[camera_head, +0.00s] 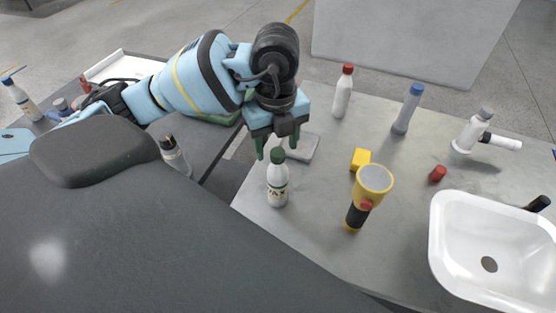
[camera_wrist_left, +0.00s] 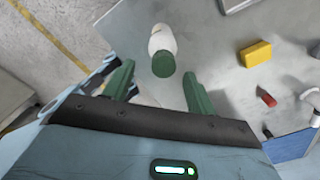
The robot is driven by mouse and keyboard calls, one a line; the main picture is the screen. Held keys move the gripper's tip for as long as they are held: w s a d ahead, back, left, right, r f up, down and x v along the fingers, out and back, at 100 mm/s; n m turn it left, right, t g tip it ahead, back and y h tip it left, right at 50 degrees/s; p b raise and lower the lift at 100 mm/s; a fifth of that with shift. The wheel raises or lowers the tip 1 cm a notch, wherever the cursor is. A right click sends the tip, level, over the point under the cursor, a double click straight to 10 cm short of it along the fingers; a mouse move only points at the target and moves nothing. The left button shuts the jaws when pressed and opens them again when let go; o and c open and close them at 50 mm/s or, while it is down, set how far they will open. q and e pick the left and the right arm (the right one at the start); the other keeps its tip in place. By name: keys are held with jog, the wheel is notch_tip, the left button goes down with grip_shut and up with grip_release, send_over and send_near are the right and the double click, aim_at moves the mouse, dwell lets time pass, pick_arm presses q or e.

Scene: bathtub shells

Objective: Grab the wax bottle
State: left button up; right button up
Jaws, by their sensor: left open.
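The wax bottle (camera_head: 277,184) is white with a green cap and a dark label reading WAX. It stands upright near the left edge of the grey table. My left gripper (camera_head: 278,148) has green fingers spread apart, above and around the height of the bottle's cap in the head view. In the left wrist view the bottle (camera_wrist_left: 162,42) shows with its green cap (camera_wrist_left: 163,64) between the two open fingers (camera_wrist_left: 160,85), seemingly just beyond the tips. Whether the fingers touch it cannot be told. My right gripper is not in view.
A yellow flashlight (camera_head: 370,186), a yellow block (camera_head: 360,159) and a grey flat box (camera_head: 302,146) are close by. A red-capped bottle (camera_head: 342,92), a blue-capped tube (camera_head: 407,110) and a white basin (camera_head: 445,240) stand farther right. A dark-capped bottle (camera_head: 174,155) is at left.

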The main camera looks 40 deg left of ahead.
aim_at(278, 152)
pick_arm(q)
jog(key=f, duration=0.5)
jog(key=shift+w, duration=0.2)
grip_shut()
